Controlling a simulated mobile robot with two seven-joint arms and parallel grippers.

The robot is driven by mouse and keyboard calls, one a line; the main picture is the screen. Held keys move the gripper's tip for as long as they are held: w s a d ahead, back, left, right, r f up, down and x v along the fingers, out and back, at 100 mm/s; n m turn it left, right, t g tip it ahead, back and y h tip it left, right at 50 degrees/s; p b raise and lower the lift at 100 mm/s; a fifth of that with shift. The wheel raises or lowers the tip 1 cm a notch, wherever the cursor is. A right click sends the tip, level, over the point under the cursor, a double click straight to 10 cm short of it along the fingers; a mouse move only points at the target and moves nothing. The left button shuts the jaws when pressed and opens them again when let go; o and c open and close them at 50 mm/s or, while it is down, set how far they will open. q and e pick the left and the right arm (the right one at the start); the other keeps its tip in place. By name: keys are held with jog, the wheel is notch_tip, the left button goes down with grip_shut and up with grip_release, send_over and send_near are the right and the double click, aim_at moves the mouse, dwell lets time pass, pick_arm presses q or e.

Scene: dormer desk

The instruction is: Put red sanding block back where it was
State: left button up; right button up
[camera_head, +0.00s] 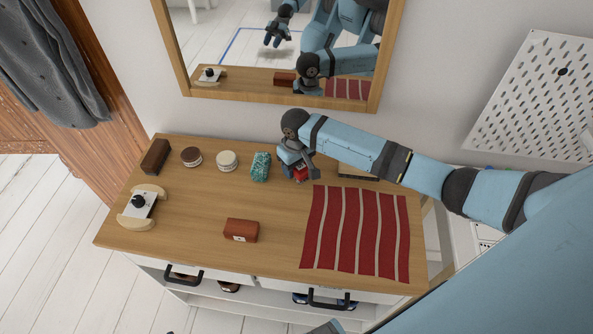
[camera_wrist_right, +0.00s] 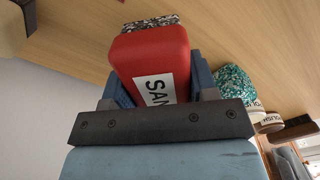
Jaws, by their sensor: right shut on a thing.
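The red sanding block (camera_head: 300,175) is between the fingers of my right gripper (camera_head: 296,168), over the back middle of the desk. In the right wrist view the red block (camera_wrist_right: 153,62) shows a white label reading "SAN" and a speckled dark face at its far end. My right gripper (camera_wrist_right: 155,90) is shut on it, one blue finger on each side. The speckled face points toward the wooden top; I cannot tell whether it touches. My left gripper is not directly in view; a small dark hand shows in the mirror.
A teal speckled item (camera_head: 260,167) stands just left of my right gripper, beside two round tins (camera_head: 227,160) and a dark brown block (camera_head: 155,157). A red-brown box (camera_head: 241,230) sits at the front, left of a striped red cloth (camera_head: 357,235). A mirror (camera_head: 280,98) hangs behind.

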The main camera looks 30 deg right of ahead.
notch_tip(320, 180, down, 2)
jog(key=shift+f, duration=0.2)
jog(key=shift+f, duration=0.15)
jog(key=o, duration=0.8)
jog(key=shift+r, duration=0.25)
notch_tip(320, 180, up, 12)
jog(key=shift+f, duration=0.1)
